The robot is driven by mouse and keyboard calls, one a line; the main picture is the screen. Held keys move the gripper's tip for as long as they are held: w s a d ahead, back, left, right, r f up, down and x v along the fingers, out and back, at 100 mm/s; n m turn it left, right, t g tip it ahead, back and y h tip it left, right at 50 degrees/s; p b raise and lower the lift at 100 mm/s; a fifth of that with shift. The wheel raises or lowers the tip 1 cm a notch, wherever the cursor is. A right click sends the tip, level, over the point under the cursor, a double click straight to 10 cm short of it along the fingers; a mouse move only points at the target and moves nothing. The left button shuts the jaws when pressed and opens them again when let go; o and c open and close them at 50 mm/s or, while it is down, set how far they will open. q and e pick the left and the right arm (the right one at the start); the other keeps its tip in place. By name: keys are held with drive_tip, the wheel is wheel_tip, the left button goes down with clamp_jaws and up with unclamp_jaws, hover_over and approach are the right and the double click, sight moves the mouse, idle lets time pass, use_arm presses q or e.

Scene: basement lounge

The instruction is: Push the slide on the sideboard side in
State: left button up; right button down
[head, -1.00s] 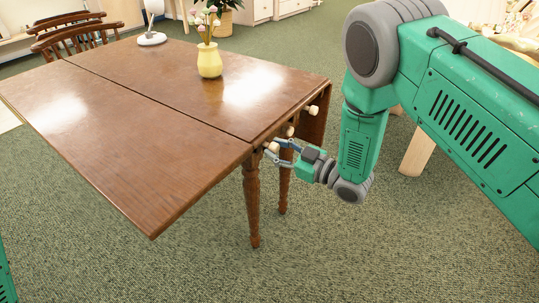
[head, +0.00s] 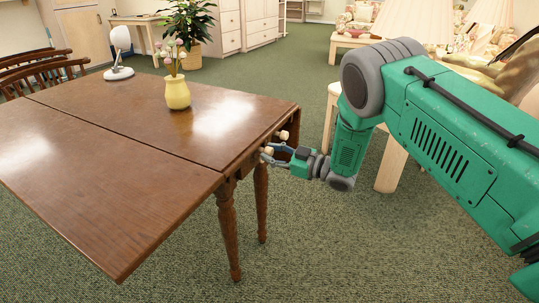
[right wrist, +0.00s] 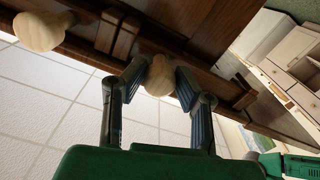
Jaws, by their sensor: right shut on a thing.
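The brown drop-leaf table (head: 105,135) has pale round knobs under its right end. My right gripper (head: 272,154) is at this end, its two fingers shut around one knob (head: 267,150). The right wrist view shows this knob (right wrist: 160,75) between the fingertips. A second knob (head: 284,135) stands just beyond it, toward the far corner; a larger-looking knob (right wrist: 42,30) is at the upper left of the right wrist view, outside the fingers. The slide behind the held knob is mostly hidden. My left gripper is not in view.
A yellow vase (head: 178,92) with flowers and a white lamp (head: 119,55) stand on the tabletop. Pale drawer units (head: 225,28) are at the back. Green carpet in front is clear.

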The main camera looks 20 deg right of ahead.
drive_tip(key=c, duration=1.3)
unclamp_jaws()
drive_tip(key=shift+w+d+r, duration=0.2)
drive_tip(key=shift+o, duration=0.2)
drive_tip(key=shift+f, duration=0.15)
drive_tip(key=shift+d, duration=0.1)
drive_tip(key=v, duration=1.2)
drive_tip(key=shift+f, duration=0.1)
